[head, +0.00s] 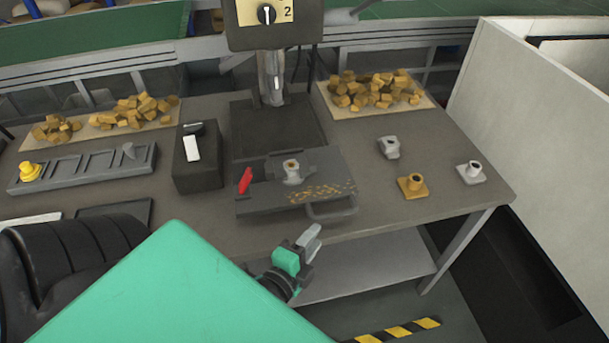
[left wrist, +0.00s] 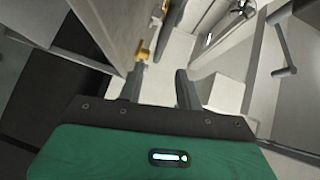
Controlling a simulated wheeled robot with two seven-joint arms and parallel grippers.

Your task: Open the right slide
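A dark slide plate (head: 335,172) sits at the front middle of the bench, with a grey bar handle (head: 332,209) at its front right. A grey fitting (head: 292,171) stands on the plate, and brown chips lie scattered in front of it. A red lever (head: 245,180) is at its left. I cannot tell whether the plate is slid out. My left gripper (head: 311,240) is just in front of the bench edge, below and apart from the handle. In the left wrist view its fingers (left wrist: 160,76) are apart with nothing between them. My right gripper is out of view.
A black box (head: 197,172) stands left of the plate. Loose metal fittings (head: 413,186) lie at the right. Two trays of brown pieces (head: 428,104) are at the back. A white panel (head: 535,85) bounds the right side. A lower shelf (head: 370,270) lies under the bench.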

